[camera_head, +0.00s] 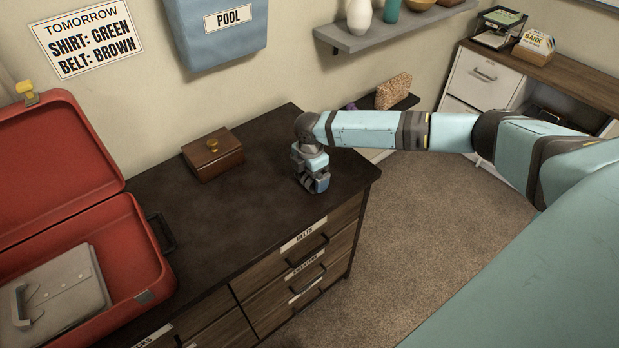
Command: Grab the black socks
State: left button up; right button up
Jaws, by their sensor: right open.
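No black socks show in this view. The dark dresser (240,230) has drawers on its front, all of which look closed. A label ending in "CKS" (156,337) is cut off by the bottom edge, on the left drawer column. My right gripper (316,188) points down over the right part of the dresser top, with nothing seen in it. It is open, though its finger gap is hard to see from here. I cannot tell whether it touches the top. My left gripper is out of view.
A "BELTS" drawer (303,236) is at right. The middle top is clear; carpet (420,240) lies right.

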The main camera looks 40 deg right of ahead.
jog(key=shift+f, duration=0.75)
jog(key=c, duration=0.6)
jog(key=shift+c, duration=0.2)
jog(key=shift+r, duration=0.1)
